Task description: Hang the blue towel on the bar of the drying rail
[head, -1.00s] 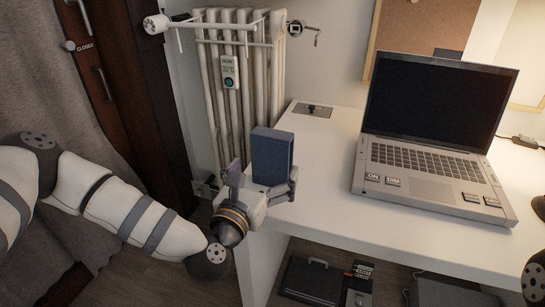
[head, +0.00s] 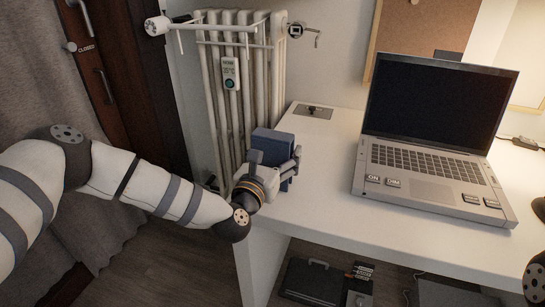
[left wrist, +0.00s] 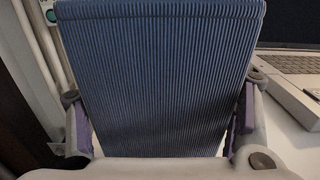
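The blue towel (head: 271,142) is a folded, ribbed block standing near the left end of the white desk. It fills the middle of the left wrist view (left wrist: 155,75). My left gripper (head: 277,162) is at the towel, with one finger on each side of it. In the left wrist view the purple finger pads (left wrist: 158,122) lie close along the towel's side edges; whether they press on it is not clear. The towel's lower part is hidden by the gripper. The drying rail (head: 222,28) is a white bar frame at the top of the radiator. My right gripper is not in view.
An open laptop (head: 430,165) stands on the desk (head: 325,195), right of the towel. The radiator (head: 243,95) stands behind the desk's left end, with a small control panel (head: 230,72) on it. A dark wooden door (head: 130,90) is at left. Desk space between towel and laptop is clear.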

